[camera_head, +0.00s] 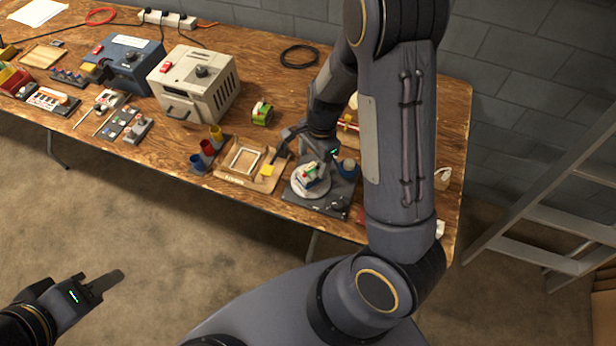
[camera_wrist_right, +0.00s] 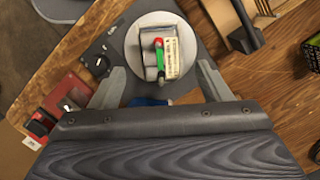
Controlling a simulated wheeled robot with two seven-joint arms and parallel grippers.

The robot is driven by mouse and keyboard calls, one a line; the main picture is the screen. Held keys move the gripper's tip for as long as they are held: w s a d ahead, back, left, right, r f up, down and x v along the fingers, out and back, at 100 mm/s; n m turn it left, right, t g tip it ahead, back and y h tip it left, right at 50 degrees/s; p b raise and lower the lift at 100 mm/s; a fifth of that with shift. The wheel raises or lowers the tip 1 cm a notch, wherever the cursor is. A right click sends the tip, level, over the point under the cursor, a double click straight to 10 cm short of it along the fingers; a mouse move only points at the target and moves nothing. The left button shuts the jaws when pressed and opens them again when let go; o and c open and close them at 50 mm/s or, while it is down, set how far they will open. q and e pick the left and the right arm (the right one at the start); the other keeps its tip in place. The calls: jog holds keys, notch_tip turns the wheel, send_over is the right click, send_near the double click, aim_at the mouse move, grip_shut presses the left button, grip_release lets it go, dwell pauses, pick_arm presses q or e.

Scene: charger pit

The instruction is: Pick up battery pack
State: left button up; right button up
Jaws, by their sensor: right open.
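A small battery pack with a pale label and red and green leads on top lies on a round white pan (camera_head: 300,191) of a dark scale-like device near the table's front edge. The pack (camera_head: 310,172) shows close up in the right wrist view (camera_wrist_right: 168,57), near the middle of the pan. My right gripper (camera_wrist_right: 160,84) is open, its fingers spread at either side of the pan's lower part, with nothing between them. In the head view its arm partly hides that area. My left gripper (camera_head: 104,285) is off the table at lower left; its finger opening is unclear.
A wooden tray (camera_head: 232,181) with a frame and red, blue and yellow cups (camera_head: 206,150) stand left of the scale. A beige box (camera_head: 194,86) and blue box (camera_head: 133,66) stand further left. A ladder (camera_head: 565,215) is at right.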

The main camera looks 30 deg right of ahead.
aim_at(311, 171)
jog(key=f, duration=0.6)
jog(key=shift+a, duration=0.35)
jog(key=shift+r, duration=0.1)
jog(key=c, duration=1.4)
